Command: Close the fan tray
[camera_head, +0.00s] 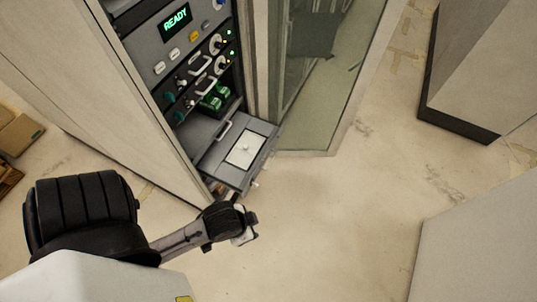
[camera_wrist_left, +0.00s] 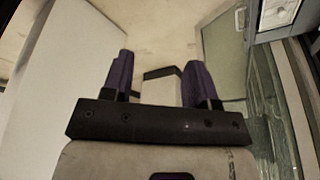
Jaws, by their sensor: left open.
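The fan tray (camera_head: 255,134) is a grey drawer that sticks out from the bottom of the equipment rack, with a light square plate on top and a handle. Part of what looks like the tray also shows at the upper right of the left wrist view (camera_wrist_left: 277,14). My left gripper (camera_head: 244,235) is in front of the tray and below it in the picture, apart from it. In the left wrist view its two purple fingers (camera_wrist_left: 158,75) are spread with nothing held between them. My right gripper is not in view.
The rack (camera_head: 190,60) has a green READY display, knobs and handles above the tray. A glass door (camera_head: 325,75) stands open to its right. Grey cabinets (camera_head: 480,75) stand at the right. Cardboard boxes (camera_head: 18,132) lie at the far left. Floor in the middle is clear.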

